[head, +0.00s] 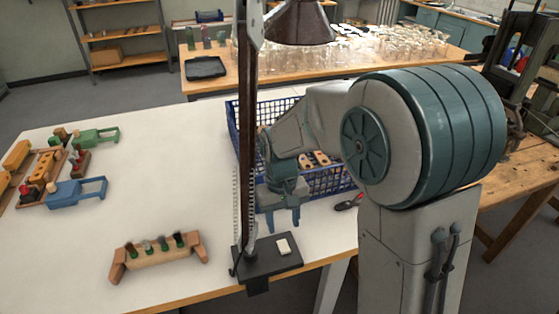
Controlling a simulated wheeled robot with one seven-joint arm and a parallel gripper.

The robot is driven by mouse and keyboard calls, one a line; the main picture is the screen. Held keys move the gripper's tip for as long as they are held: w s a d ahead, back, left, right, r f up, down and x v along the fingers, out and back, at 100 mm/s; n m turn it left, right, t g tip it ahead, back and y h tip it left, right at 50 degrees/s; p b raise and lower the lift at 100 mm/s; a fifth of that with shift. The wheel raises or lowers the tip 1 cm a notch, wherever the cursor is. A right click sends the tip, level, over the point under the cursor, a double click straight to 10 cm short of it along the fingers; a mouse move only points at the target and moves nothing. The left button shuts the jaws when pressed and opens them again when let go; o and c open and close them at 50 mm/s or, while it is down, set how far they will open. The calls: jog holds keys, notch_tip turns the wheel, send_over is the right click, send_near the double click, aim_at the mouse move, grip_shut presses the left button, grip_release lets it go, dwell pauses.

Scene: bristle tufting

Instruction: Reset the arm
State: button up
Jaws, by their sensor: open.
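My arm reaches over the right side of the white table from the right of the head view. My gripper (283,217) hangs fingers down in front of the blue crate (335,182), beside the dark upright post. Its two teal fingers are apart and nothing shows between them. A wooden holder (160,253) with several dark and green bristle tufts stands at the table's front, left of the gripper and apart from it.
A dark post (246,150) on a black base (268,258) stands close by my gripper. Blue (75,191) and green (95,137) clamp-like tools lie at the left. The table's (165,185) middle is clear.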

jog(key=s+d+r+m+t+p, duration=0.2)
jog(key=s+d+r+m+t, duration=0.1)
jog(key=s+d+r, duration=0.7)
jog(key=s+d+t, duration=0.1)
jog(key=s+d, duration=0.1)
jog(key=s, duration=0.1)
jog(key=shift+d+r, duration=0.2)
jog(key=shift+r, duration=0.1)
